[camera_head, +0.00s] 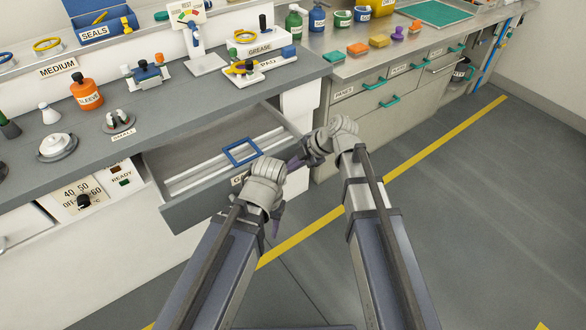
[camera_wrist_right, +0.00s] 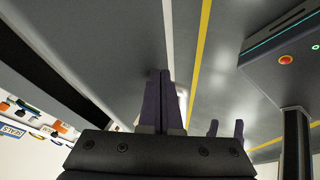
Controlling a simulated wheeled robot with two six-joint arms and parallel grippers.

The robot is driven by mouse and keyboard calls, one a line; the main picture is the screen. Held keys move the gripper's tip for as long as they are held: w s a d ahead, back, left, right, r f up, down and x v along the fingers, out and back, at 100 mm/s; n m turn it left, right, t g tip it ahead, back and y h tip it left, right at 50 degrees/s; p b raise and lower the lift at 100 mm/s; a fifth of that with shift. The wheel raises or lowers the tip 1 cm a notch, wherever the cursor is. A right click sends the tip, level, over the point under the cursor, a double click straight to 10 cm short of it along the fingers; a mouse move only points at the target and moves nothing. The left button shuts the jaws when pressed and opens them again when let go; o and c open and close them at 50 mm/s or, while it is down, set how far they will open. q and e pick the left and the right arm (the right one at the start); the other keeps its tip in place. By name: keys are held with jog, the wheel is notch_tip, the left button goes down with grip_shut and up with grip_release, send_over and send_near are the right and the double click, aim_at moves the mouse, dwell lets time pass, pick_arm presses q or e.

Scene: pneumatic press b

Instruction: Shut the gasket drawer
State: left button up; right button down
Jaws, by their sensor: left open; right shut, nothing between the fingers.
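The gasket drawer (camera_head: 190,211) stands pulled out from under the dark counter in the head view. A blue square gasket (camera_head: 241,151) and pale rails show inside it. Its front label is mostly hidden behind my left wrist. My left gripper (camera_head: 275,220) is at the drawer's right front corner, its dark purple fingers partly hidden by its own wrist; they stand apart and empty in the right wrist view (camera_wrist_right: 226,130). Whether it touches the drawer front cannot be told. My right gripper (camera_head: 297,158) is near the drawer's right end; its fingers are together and empty in the right wrist view (camera_wrist_right: 160,105).
The dark counter (camera_head: 200,105) above the drawer carries an orange bottle (camera_head: 86,94), a gauge stand (camera_head: 207,62) and other parts. A steel bench with green-handled drawers (camera_head: 380,105) stands at the right. The grey floor (camera_head: 480,210) with a yellow line is clear.

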jog(key=w+a, duration=0.4)
jog(key=w, duration=0.1)
jog(key=w+a, duration=0.3)
jog(key=w, duration=0.3)
jog(key=w+a, duration=0.4)
jog(key=w, duration=0.2)
jog(key=shift+w+a, duration=0.2)
jog(key=shift+a, duration=0.15)
jog(key=shift+s, duration=0.1)
